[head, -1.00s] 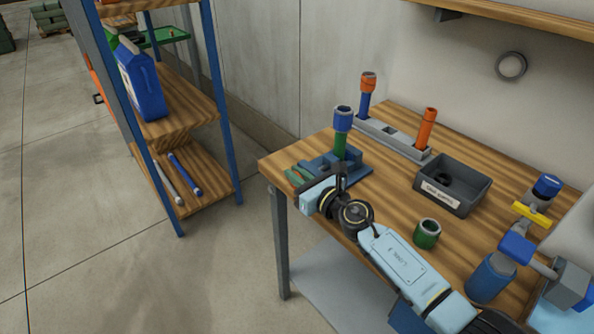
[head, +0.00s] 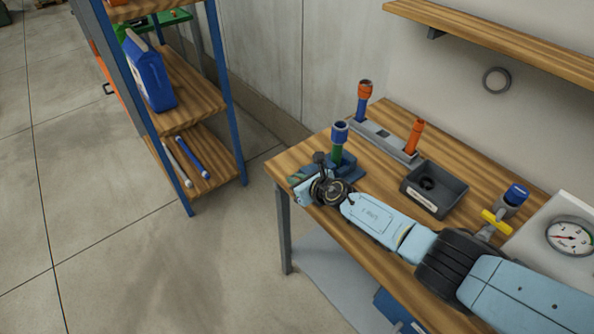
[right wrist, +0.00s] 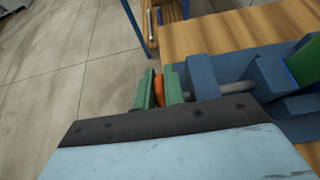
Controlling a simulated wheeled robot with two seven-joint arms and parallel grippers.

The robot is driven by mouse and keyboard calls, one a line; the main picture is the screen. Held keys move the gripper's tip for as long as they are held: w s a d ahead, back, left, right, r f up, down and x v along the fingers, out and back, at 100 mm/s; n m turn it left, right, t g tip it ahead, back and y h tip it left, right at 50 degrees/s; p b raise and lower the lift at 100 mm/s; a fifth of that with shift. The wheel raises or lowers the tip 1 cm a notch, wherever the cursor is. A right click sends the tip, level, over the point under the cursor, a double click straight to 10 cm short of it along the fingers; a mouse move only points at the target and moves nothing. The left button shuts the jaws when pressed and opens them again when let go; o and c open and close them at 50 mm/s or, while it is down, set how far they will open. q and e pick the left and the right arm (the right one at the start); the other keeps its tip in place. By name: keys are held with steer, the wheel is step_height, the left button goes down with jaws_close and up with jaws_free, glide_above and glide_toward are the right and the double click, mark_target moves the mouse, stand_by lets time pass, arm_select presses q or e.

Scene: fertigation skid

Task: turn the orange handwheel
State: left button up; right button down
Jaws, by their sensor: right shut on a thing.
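The orange handwheel (right wrist: 159,89) shows as a narrow orange strip in the right wrist view, mostly hidden between my green fingers. It sits at the end of a grey screw shaft on the blue vise (right wrist: 205,72). My right gripper (right wrist: 158,86) is shut on the handwheel. In the head view my right gripper (head: 295,180) is at the vise (head: 350,172), at the table's front left corner, and the handwheel is hidden there. A green tube with a blue collar (head: 340,135) stands upright in the vise. My left gripper is not in view.
Behind the vise, a grey rack (head: 385,140) holds upright tubes. A dark bin (head: 434,190) and a yellow-handled valve (head: 496,222) stand right of it on the wooden table (head: 297,158). A pressure gauge (head: 570,236) is far right. A shelf unit (head: 195,95) stands left across clear floor.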

steer(key=shift+w+g+h+p, duration=0.1)
steer(key=shift+g+h+p, duration=0.2)
steer(key=shift+g+p, duration=0.35)
steer(key=shift+f, duration=0.15)
steer(key=c, duration=1.8)
jaws_free()
steer(key=shift+o, duration=0.2)
steer(key=shift+p, duration=0.3)
